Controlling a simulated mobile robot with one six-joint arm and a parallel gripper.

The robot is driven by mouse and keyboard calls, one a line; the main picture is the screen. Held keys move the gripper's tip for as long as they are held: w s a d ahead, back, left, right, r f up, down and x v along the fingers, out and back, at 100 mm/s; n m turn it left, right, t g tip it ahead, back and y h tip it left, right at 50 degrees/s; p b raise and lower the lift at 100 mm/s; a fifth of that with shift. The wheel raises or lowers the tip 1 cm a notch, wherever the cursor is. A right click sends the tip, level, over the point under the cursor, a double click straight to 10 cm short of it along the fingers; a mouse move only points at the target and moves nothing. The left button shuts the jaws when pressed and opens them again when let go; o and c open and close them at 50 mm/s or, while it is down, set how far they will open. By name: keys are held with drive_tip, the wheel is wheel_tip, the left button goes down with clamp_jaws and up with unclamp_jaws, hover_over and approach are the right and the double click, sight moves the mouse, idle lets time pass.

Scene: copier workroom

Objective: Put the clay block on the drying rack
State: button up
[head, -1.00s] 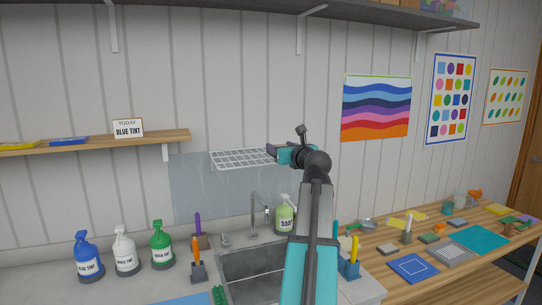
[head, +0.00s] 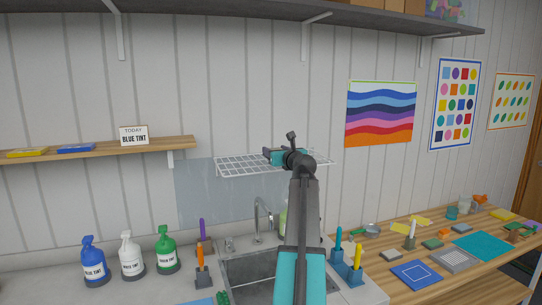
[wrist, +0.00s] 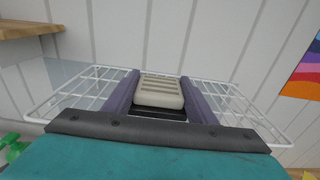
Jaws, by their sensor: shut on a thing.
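The clay block (wrist: 160,92) is a pale, ribbed, rounded block between the two purple fingers of my gripper (wrist: 160,98) in the wrist view. My gripper is shut on it. The white wire drying rack (wrist: 75,89) spreads out on both sides of the fingers. In the head view my gripper (head: 268,155) is at the middle of the drying rack (head: 235,165), which is fixed on the wall above the sink. The block is hardly distinguishable there. I cannot tell whether the block touches the wires.
A sink (head: 250,272) with a tap (head: 263,215) lies below the rack. A grey shelf (head: 250,19) runs overhead. Pump bottles (head: 131,257) stand on the counter. The rack's sides look bare.

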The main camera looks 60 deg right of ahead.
drive_tip(key=p+x, duration=0.1)
drive_tip(key=x, duration=0.4)
drive_tip(key=shift+w+d+f, duration=0.1)
drive_tip(key=shift+w+d, duration=0.1)
drive_tip(key=shift+w, duration=0.05)
drive_tip(key=shift+f+p, duration=0.7)
drive_tip(key=shift+f, duration=1.05)
drive_tip(key=shift+f, duration=0.15)
drive_tip(key=o, duration=1.1)
drive_tip(key=shift+o, duration=0.2)
drive_tip(key=shift+a, duration=0.1)
drive_tip(key=b+v, duration=0.3)
drive_tip(key=v, duration=0.9)
